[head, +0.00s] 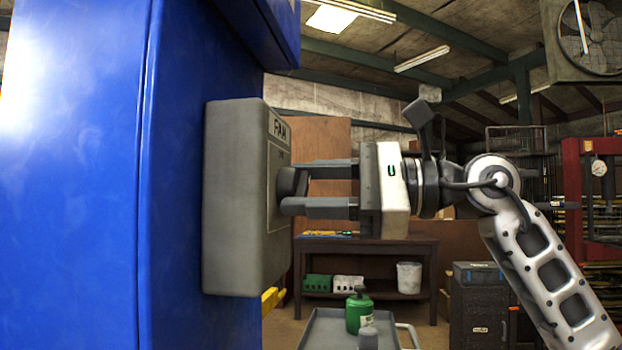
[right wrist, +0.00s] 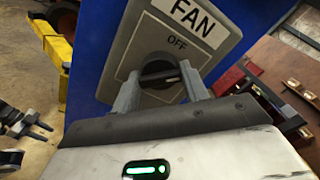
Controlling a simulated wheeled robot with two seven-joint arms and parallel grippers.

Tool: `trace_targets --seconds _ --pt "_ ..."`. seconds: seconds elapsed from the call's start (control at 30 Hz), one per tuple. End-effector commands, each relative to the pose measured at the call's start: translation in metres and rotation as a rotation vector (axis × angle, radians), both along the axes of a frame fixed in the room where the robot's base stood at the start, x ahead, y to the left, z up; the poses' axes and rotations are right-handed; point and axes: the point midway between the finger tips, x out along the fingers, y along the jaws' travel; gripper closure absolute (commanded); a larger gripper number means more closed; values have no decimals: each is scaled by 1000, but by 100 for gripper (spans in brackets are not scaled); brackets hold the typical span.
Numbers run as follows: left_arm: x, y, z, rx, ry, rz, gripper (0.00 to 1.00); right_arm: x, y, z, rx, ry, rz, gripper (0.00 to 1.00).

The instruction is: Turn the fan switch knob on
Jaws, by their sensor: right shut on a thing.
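The grey fan switch box (head: 235,200) is mounted on the side of a blue post. Its dark round knob (head: 287,181) sticks out from the front face. In the right wrist view the box carries a FAN label (right wrist: 192,22) with OFF above the knob (right wrist: 160,78), whose pale mark points up to the right. My right gripper (head: 290,190) reaches in from the right, level, with its fingers shut on the knob; they also show on both sides of it in the right wrist view (right wrist: 162,92). My left gripper is not in the head view; a dark pronged part at the wrist view's left edge is unclear.
The blue post (head: 75,180) fills the left of the head view. A grey cart (head: 325,330) with a green bottle (head: 359,310) stands below my right gripper. A dark workbench (head: 400,243) and a white bucket (head: 409,278) are behind. A red frame (head: 571,200) stands far right.

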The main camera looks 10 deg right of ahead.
Motion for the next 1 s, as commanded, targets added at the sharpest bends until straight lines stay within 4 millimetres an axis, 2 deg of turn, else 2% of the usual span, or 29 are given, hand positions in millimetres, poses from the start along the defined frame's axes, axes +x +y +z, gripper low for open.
trace_targets --seconds 0.6,1.0 --pt "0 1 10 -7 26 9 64 0 -1 1 213 514 -2 78" --pt "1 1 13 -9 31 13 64 0 0 0 289 695 -1 78"
